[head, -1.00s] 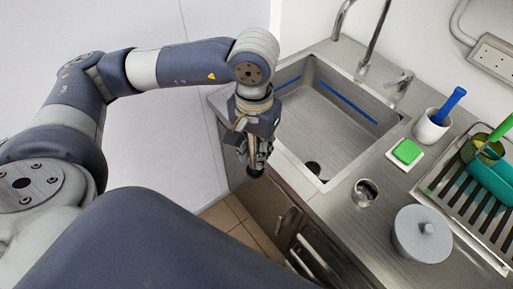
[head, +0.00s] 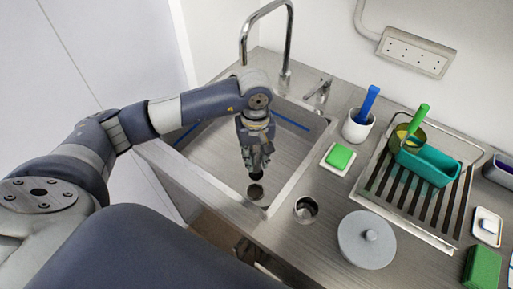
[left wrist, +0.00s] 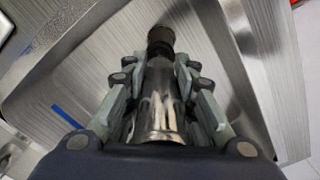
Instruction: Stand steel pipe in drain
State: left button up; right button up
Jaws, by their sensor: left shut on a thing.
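My left gripper (head: 256,160) is over the sink, its fingers pointing down. It is shut on the shiny steel pipe (left wrist: 162,100), which lies lengthwise between the fingers in the left wrist view. The pipe's dark lower end (head: 255,175) shows just below the fingertips in the head view. The round dark drain (head: 256,191) in the sink floor appears right beneath that end. I cannot tell whether the pipe's end touches the drain. My right gripper is not in view.
The steel sink (head: 205,150) has a tall curved faucet (head: 290,30) behind it.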

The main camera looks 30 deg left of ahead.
aim_at(255, 170)
pick_arm(q)
notch_tip(255, 170, down, 4)
jog(key=shift+a, duration=0.1)
jog(key=shift+f+b, duration=0.35)
jog(key=shift+f, duration=0.2)
jog(key=shift+f+b, duration=0.4)
jog(key=shift+f, duration=0.35)
jog(key=shift+f+b, duration=1.1)
jog(key=shift+f, duration=0.95)
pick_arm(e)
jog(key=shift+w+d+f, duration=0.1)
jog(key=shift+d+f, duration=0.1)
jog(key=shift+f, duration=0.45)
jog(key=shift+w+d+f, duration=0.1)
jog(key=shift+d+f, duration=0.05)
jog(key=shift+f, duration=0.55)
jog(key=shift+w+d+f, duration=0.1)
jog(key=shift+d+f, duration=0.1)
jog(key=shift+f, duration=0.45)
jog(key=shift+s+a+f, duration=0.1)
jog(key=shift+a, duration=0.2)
pick_arm(q)
jog(key=shift+b, duration=0.3)
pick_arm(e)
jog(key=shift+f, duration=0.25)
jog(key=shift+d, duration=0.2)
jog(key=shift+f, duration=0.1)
